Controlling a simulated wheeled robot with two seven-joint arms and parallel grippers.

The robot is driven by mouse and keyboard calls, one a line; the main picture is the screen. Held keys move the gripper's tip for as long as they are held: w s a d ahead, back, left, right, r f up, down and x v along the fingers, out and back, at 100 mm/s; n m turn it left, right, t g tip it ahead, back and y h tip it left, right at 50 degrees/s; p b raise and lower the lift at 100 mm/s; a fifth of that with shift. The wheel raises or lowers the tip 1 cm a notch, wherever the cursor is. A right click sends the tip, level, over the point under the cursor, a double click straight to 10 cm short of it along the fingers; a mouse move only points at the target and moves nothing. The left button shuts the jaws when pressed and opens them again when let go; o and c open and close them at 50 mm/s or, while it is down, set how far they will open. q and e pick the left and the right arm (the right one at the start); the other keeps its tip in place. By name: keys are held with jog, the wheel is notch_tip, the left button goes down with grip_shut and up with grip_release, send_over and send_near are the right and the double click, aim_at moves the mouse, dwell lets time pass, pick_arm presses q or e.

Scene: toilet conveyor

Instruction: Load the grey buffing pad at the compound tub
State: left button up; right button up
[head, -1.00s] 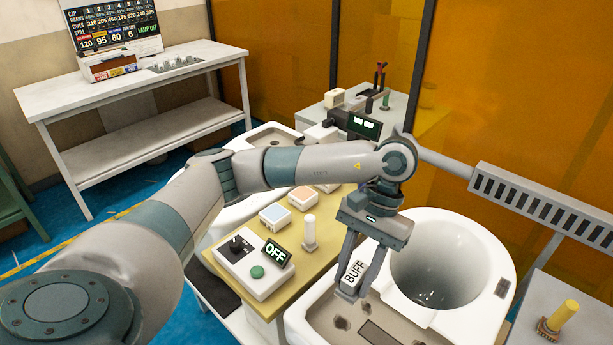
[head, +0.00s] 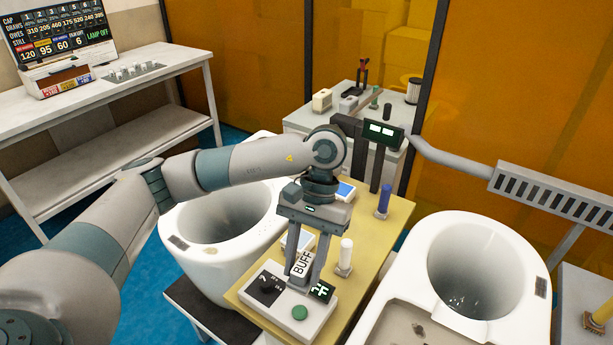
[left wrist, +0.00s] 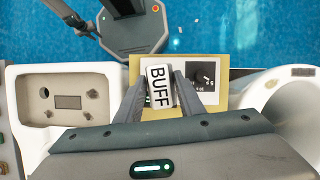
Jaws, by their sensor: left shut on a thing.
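My left gripper (head: 299,281) is shut on a white block lettered BUFF (head: 301,264). It holds the block over the control box (head: 272,318) on the yellow-topped bench. In the left wrist view, the BUFF block (left wrist: 158,86) sits between the fingers of the gripper (left wrist: 158,80). No grey pad face can be made out on the block. A blue-topped square container (head: 346,190) stands on the bench behind the gripper; a second square one (head: 302,239) is partly hidden by it. I cannot tell which is the compound tub. My right gripper is not in view.
A white peg (head: 345,256) and a blue peg (head: 383,200) stand upright on the bench (head: 345,312). One toilet bowl (head: 180,262) is left of the bench, another (head: 415,258) right of it. A dark display post (head: 382,133) stands behind.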

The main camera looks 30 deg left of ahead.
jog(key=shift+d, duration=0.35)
pick_arm(q)
jog(key=shift+w+d, duration=0.1)
